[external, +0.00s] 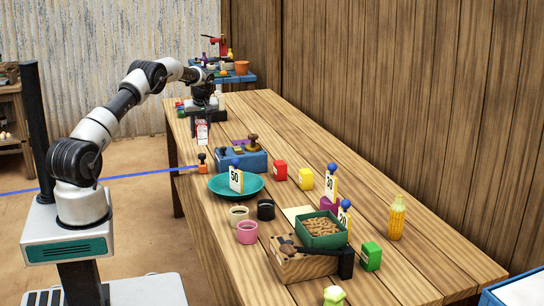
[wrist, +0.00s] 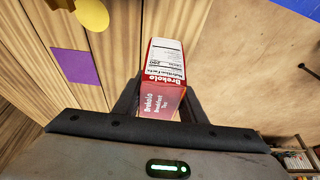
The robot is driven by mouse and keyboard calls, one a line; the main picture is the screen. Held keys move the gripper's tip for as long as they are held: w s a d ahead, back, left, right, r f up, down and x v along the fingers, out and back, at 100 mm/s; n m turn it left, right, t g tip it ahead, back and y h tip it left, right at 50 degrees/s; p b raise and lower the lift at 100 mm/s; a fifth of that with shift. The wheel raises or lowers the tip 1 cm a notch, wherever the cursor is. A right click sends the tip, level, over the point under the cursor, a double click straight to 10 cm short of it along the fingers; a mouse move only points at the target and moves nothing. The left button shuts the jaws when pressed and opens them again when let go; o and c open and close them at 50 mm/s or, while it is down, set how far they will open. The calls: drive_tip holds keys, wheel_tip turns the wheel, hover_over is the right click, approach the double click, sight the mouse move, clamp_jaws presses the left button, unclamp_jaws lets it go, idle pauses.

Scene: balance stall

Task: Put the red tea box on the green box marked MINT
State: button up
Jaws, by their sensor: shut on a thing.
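My gripper (external: 203,120) is shut on a red and white tea box (external: 202,133), held over the far left part of the table. In the wrist view the tea box (wrist: 162,75) sits between my fingers, with "Brekolo" and "Tea" lettering and a nutrition panel showing. A small green box (external: 371,256) stands near the front right of the table, beside the wooden box; its marking is too small to read. My gripper is far from the green box.
A blue balance base (external: 242,160), a teal plate (external: 222,188) with a "50" tag, several cups, a wooden box (external: 300,265) with a green tray of nuts (external: 321,240), and a corn-shaped bottle (external: 397,218) stand on the table (external: 420,270). Its far right part is clear.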

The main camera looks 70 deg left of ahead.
wheel_tip(320, 180, up, 14)
drive_tip(key=w+d+m+t+p, duration=0.1)
drive_tip(key=w+d+m, duration=0.2)
drive_tip(key=w+d, duration=0.85)
drive_tip(key=w+d+m+t+h, duration=0.1)
drive_tip(key=w+d+m, duration=0.2)
drive_tip(key=w+d, duration=0.8)
drive_tip(key=w+d+m+t+p, duration=0.1)
drive_tip(key=w+d+m, duration=0.2)
drive_tip(key=w+d, duration=0.85)
drive_tip(key=m+t+h+p, duration=0.15)
drive_tip(key=m+h, duration=0.25)
drive_tip(key=m, duration=0.5)
hover_over(377, 245)
wheel_tip(377, 245, down, 10)
drive_tip(key=shift+r, duration=0.1)
drive_tip(key=shift+f, duration=2.55)
